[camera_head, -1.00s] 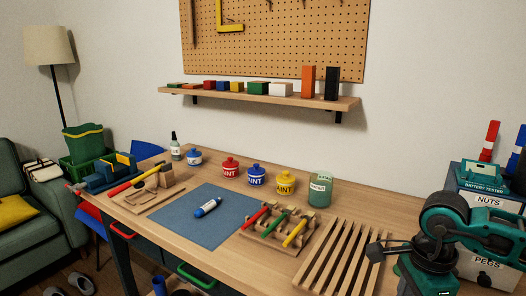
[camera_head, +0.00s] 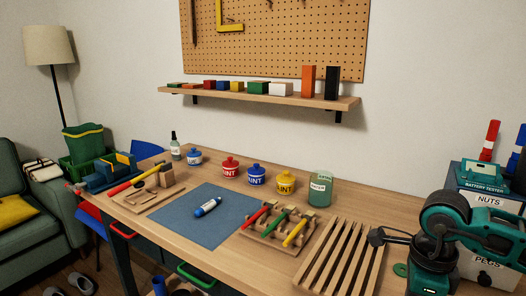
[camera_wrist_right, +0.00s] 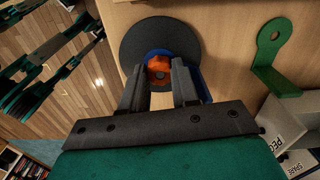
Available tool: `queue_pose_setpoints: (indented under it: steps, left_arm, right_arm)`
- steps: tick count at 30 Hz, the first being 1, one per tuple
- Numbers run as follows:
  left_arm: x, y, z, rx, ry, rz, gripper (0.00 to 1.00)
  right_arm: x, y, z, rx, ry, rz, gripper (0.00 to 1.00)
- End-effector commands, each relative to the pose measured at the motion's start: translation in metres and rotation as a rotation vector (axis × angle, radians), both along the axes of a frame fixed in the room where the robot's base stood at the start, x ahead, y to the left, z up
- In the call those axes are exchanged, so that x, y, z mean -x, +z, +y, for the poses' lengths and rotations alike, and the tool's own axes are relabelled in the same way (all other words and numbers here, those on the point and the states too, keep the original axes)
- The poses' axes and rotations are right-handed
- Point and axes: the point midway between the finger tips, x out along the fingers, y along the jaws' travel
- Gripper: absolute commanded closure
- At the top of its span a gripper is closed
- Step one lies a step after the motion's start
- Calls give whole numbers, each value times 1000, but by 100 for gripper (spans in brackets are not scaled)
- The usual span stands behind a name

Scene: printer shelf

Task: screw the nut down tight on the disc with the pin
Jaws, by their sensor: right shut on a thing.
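In the right wrist view, a dark grey round disc (camera_wrist_right: 135,38) lies on the wood surface. A small orange piece (camera_wrist_right: 158,62), which looks like the nut, sits over it with a darker middle. My right gripper (camera_wrist_right: 160,84) is shut on this orange piece. Blue (camera_wrist_right: 155,51) shows behind the orange piece and beside the right finger; I cannot tell what part it is. The pin is not clearly visible, and I cannot tell how far down the nut sits. In the head view, my right arm is at the lower right and the disc cannot be made out. My left gripper is not in view.
A green bracket with a ring end (camera_wrist_right: 271,35) lies right of the disc; it also shows in the head view (camera_head: 400,269). The NUTS box (camera_head: 489,201) stands at the right. A slatted wooden rack (camera_head: 335,255) lies left of my arm. A blue mat (camera_head: 205,230) holds a blue marker.

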Motion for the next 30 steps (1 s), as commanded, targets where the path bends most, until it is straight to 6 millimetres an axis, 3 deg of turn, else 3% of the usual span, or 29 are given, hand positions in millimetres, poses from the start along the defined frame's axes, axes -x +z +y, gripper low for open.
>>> queue_pose_setpoints:
  steps: [21,30]
  left_arm:
    - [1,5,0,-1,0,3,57]
    - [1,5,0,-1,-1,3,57]
  right_arm:
    - [0,0,0,1,-951,2,88]
    - [0,-1,0,1,-1066,1,88]
